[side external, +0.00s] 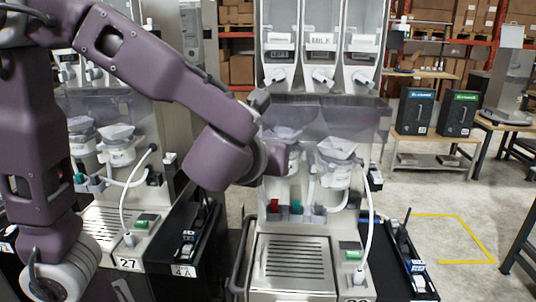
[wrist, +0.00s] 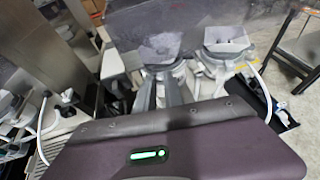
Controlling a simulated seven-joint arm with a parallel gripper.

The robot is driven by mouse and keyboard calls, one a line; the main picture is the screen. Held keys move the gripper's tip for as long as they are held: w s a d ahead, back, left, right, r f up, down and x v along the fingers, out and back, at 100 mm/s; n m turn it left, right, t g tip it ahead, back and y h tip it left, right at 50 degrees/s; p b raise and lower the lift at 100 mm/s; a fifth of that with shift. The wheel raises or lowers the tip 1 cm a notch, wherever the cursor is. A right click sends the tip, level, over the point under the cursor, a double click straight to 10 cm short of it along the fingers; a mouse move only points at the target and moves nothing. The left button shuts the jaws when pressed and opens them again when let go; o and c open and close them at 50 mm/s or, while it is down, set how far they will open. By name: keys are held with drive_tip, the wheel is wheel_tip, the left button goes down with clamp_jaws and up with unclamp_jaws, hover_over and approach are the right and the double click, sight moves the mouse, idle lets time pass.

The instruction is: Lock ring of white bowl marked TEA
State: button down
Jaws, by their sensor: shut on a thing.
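Two white bowls with funnel-like tops stand at the front of the dispenser. The left bowl (side external: 283,133) is partly hidden by my wrist, and it also shows in the wrist view (wrist: 160,47). The right bowl (side external: 337,150) stands clear, and it also shows in the wrist view (wrist: 226,40). My gripper (wrist: 164,76) is shut around the lower collar of the left bowl, where the lock ring seems to be. The ring is mostly hidden by the fingers. I cannot read a TEA mark on either bowl.
Hoppers (side external: 321,45), one marked MILK, hang above. A white hose (side external: 372,215) runs down on the right. A drip grille (side external: 294,262) lies below. A second dispenser (side external: 118,150) stands left.

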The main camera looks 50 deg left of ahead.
drive_tip(key=c, duration=1.4)
unclamp_jaws()
drive_tip(key=shift+a, duration=0.35)
drive_tip(key=shift+c, duration=0.2)
drive_tip(key=v, duration=0.7)
drive_tip(key=shift+d, duration=0.15)
drive_tip(key=s+a+f+n+g+h, duration=0.1)
drive_tip(key=s+a+f+n+g, duration=0.25)
drive_tip(key=s+n, duration=0.3)
drive_tip(key=s+a+f+n+g+h, duration=0.1)
drive_tip(key=s+a+f+n+g, duration=0.25)
drive_tip(key=s+n, duration=0.35)
drive_tip(key=d+n+h, duration=0.1)
drive_tip(key=n+h, duration=0.1)
drive_tip(key=n, duration=0.3)
drive_tip(key=s+d+n+t+h, duration=0.1)
drive_tip(key=d+n+h, duration=0.1)
drive_tip(key=n, duration=0.3)
drive_tip(key=s+d+n+h, duration=0.1)
drive_tip(key=d+n+h, duration=0.1)
drive_tip(key=n, duration=0.3)
drive_tip(key=shift+s+f+t, duration=0.15)
drive_tip(key=shift+s+t, duration=0.05)
drive_tip(key=shift+t, duration=0.1)
